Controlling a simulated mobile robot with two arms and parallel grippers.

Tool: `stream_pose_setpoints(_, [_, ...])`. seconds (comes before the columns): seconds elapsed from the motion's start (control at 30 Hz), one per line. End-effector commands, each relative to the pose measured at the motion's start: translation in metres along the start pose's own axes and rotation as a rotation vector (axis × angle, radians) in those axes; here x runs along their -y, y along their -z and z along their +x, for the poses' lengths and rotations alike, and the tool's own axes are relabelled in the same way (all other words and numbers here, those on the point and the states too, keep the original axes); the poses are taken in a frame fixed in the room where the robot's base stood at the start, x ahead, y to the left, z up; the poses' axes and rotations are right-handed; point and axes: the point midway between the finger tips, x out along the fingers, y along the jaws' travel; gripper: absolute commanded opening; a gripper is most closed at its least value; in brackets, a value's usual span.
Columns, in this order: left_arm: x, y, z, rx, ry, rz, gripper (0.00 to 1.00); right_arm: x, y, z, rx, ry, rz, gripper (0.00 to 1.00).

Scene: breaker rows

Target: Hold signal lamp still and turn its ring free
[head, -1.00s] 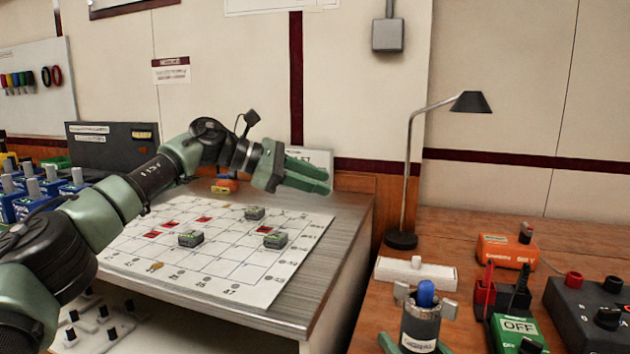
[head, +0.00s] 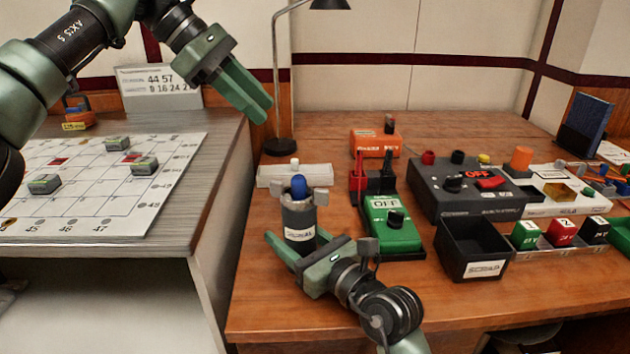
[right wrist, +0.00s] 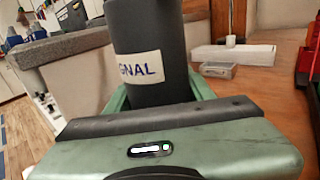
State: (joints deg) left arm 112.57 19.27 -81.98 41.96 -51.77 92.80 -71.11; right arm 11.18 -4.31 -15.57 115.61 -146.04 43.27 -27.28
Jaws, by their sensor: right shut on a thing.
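The signal lamp (head: 299,219) stands upright near the left edge of the wooden bench in the head view. It has a dark grey body, a white label, a blue dome (head: 299,187) and a grey winged ring (head: 320,197) below the dome. My right gripper (head: 296,237) is shut on the lower body, a finger on each side. In the right wrist view the body (right wrist: 150,45) stands between the green fingers; the dome and ring are out of view. My left gripper (head: 262,108) hangs in the air above and left of the lamp, apart from it; its finger gap is unclear.
A desk lamp (head: 277,90) and a white block (head: 270,176) stand behind the signal lamp. A green OFF box (head: 392,235) stands close on the right, with a black bin (head: 471,250) beyond. A gridded board (head: 95,180) lies on the left table.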

Motion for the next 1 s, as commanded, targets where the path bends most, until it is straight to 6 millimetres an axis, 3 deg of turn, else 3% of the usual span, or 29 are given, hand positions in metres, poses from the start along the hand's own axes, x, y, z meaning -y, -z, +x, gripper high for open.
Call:
stream_pose_setpoints(0.03, [0.01,-0.019,0.011,-0.049,0.063,0.022,0.31,0.0,-0.001,0.0,0.003,0.001,-0.001,0.0])
stream_pose_setpoints(0.1, [0.024,-0.035,0.019,-0.118,0.138,0.035,0.31,0.0,-0.001,0.0,0.003,0.001,-0.001,0.0])
stream_pose_setpoints(0.3, [0.05,-0.059,0.031,-0.246,0.262,0.048,0.31,0.0,-0.001,0.0,0.003,0.0,0.0,0.0])
stream_pose_setpoints(0.57, [0.06,-0.056,0.049,-0.271,0.285,0.049,0.31,0.0,-0.002,0.0,0.004,0.0,0.0,0.0])
stream_pose_setpoints(1.0, [0.083,-0.034,0.125,-0.268,0.284,0.048,0.31,0.0,-0.002,0.0,0.004,0.0,0.0,0.0])
